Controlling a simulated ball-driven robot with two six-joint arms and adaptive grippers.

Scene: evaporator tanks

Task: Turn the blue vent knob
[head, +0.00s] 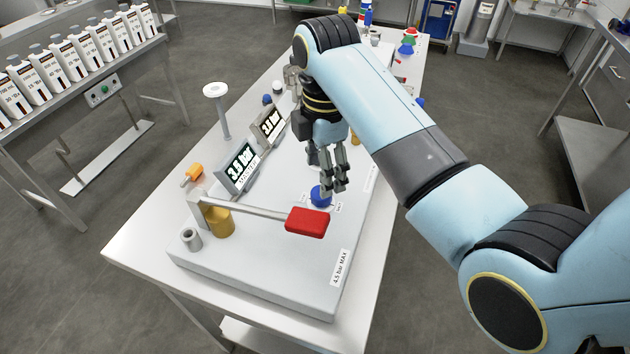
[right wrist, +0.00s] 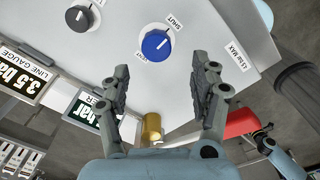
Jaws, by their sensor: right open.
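The blue vent knob (head: 320,196) stands on the pale panel, just below my right gripper (head: 332,184) in the head view. In the right wrist view the blue knob (right wrist: 155,46) sits on a round pale disc between the labels SHUT, upper right, and VENT, lower left. A pale line on its face slants up to the right, towards the SHUT side. My right gripper (right wrist: 168,74) is open and empty. Its fingers are spread wide, with the knob ahead of their tips and roughly between them, apart from both.
A lever with a red handle (head: 307,222) reaches across the panel's near part beside a brass cylinder (head: 220,221). A dark grey knob (right wrist: 82,15) is nearby in the right wrist view.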

